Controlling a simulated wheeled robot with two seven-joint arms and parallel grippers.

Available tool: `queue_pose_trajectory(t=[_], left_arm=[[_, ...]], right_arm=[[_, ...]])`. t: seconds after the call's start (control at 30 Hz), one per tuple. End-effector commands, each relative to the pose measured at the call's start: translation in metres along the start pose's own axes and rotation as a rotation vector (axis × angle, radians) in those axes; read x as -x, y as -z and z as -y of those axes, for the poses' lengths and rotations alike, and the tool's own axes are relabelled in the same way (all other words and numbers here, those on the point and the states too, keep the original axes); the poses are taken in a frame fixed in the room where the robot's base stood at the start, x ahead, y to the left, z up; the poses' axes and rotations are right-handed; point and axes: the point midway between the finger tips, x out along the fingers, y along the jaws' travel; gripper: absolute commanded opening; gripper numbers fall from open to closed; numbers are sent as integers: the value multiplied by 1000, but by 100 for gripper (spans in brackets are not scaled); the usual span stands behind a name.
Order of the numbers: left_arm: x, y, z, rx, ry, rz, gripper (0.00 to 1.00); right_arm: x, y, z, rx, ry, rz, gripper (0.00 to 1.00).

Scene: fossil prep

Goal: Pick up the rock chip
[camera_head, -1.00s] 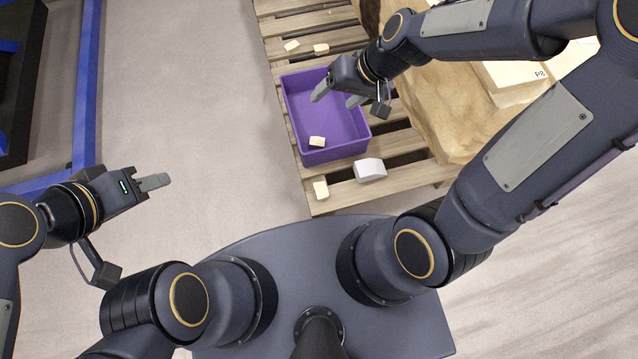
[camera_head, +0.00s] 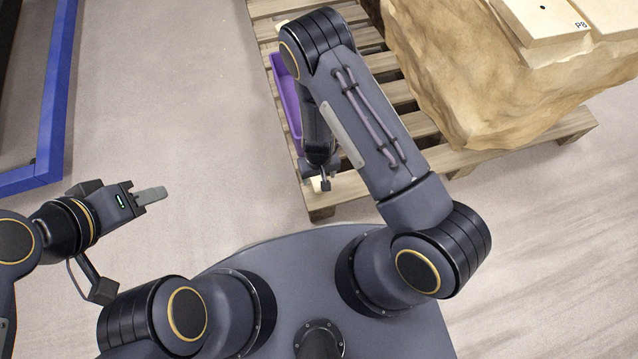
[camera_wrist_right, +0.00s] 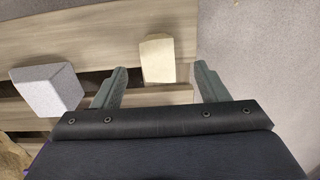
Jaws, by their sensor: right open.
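A cream rock chip (camera_wrist_right: 157,59) lies on the pallet slats in the right wrist view, between the two fingertips of my right gripper (camera_wrist_right: 160,78). The fingers are open, with a gap on each side of the chip. In the head view my right gripper (camera_head: 320,182) is low over the pallet's near corner, and a pale bit of the chip (camera_head: 314,185) shows beside it. My left gripper (camera_head: 150,196) is over bare floor at the left, far from the chip; its fingers overlap in view.
A grey-white block (camera_wrist_right: 47,90) lies left of the chip in the right wrist view. The purple bin (camera_head: 289,105) is mostly hidden behind my right arm. A large tan rock (camera_head: 470,90) stands on the wooden pallet (camera_head: 350,190). A blue frame (camera_head: 55,100) stands at left.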

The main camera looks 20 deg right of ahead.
Motion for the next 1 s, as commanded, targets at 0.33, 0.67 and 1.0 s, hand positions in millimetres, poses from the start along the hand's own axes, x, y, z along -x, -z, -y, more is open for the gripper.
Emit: queue_pose_trajectory(t=[0.33,0.67,1.0], left_arm=[[-23,-12,11,0,0,0,36],[-24,-12,11,0,0,0,36],[-24,-12,11,0,0,0,36]], right_arm=[[-47,9,-4,-1,0,1,67],[-52,10,-4,0,2,-1,63],[-52,9,-4,0,1,0,19]])
